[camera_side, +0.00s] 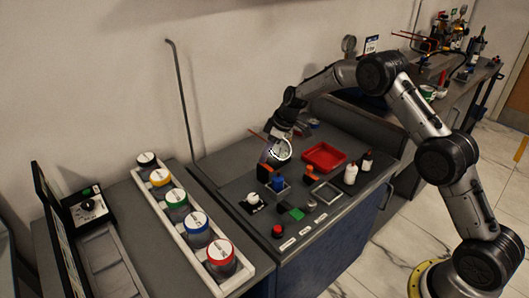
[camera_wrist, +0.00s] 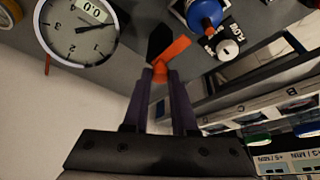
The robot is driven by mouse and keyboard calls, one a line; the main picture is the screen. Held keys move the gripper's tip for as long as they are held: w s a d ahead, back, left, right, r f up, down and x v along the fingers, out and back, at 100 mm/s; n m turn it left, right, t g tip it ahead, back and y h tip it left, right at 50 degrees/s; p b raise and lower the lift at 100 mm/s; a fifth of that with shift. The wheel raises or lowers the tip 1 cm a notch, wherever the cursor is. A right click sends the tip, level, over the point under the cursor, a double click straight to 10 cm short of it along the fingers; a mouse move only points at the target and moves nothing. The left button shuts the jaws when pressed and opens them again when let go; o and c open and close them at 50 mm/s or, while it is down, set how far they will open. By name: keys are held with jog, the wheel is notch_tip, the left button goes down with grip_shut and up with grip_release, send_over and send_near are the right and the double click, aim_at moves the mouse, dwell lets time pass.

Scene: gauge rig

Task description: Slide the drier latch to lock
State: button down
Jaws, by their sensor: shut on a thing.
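In the wrist view, an orange lever (camera_wrist: 174,51), apparently the drier latch, slants up to the right beside a black part (camera_wrist: 159,40). My gripper (camera_wrist: 160,76) is shut on the lower end of this orange lever, one dark finger on each side. In the side view, my gripper reaches down to the bench behind the round gauge (camera_side: 280,150), so its fingertips and the held end are hidden there. I cannot read any lock marking.
The gauge (camera_wrist: 78,30) is close left of my fingers in the wrist view, and a blue-topped part (camera_wrist: 206,14) is at upper right. A red tray (camera_side: 324,157), bottles (camera_side: 351,174) and a red button (camera_side: 278,231) crowd the bench. A rack of coloured jars (camera_side: 197,229) stands left.

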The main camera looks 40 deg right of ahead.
jog(key=shift+s, duration=1.05)
jog(key=c, duration=0.7)
grip_release()
jog(key=v, duration=1.3)
jog(key=shift+r, duration=0.45)
